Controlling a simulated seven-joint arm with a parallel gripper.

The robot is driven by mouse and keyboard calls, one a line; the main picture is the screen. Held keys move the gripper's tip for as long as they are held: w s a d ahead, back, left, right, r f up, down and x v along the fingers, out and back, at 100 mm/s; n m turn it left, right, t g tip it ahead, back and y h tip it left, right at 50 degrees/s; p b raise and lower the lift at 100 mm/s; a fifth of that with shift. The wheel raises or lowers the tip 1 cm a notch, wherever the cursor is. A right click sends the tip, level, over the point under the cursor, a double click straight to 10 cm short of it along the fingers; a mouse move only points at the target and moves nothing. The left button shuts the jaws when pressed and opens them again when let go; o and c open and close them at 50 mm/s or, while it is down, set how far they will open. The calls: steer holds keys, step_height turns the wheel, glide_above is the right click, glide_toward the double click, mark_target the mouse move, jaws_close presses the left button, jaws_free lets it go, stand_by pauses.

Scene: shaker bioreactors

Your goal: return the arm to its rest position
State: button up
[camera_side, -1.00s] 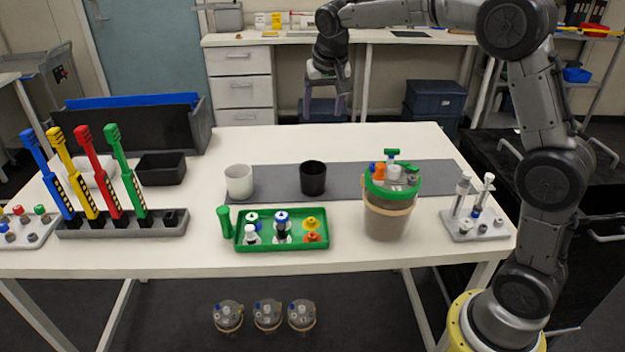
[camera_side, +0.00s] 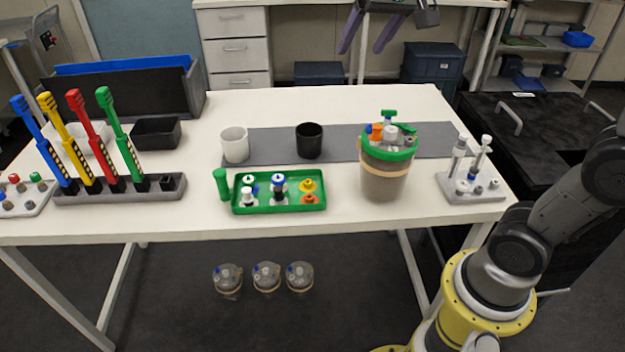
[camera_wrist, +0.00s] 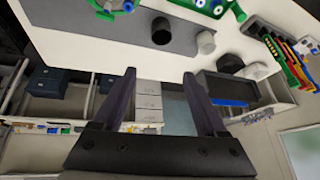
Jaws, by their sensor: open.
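My gripper (camera_side: 366,30) shows at the top edge of the side view, well above and behind the table. Its two purple-grey fingers are spread apart with nothing between them. In the wrist view my gripper (camera_wrist: 160,97) is also open and empty, with the table edge and drawers beyond the fingers. My arm comes up from the yellow base at the lower right, and its upper part is out of the picture. The bioreactor vessel (camera_side: 383,178) with a green lid ring stands upright on the table, apart from my gripper.
The white table (camera_side: 330,225) holds a green tray (camera_side: 270,209), a white cup (camera_side: 234,145), a black cup (camera_side: 309,141), a grey rack (camera_side: 150,191) of coloured pipettes and a syringe stand (camera_side: 470,190). A drawer unit (camera_side: 234,50) stands behind. The air around my gripper looks clear.

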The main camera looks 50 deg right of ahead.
steer(key=s+a+f+n+y, duration=0.1)
steer(key=s+a+f+n, duration=0.1)
steer(key=s+f, duration=0.4)
steer(key=s+a+f+n+y, duration=0.1)
steer(key=s+f+n, duration=0.3)
steer(key=s, duration=0.9)
step_height(320, 180, down, 3)
steer(key=shift+a+r, duration=0.15)
steer(key=shift+a, duration=0.75)
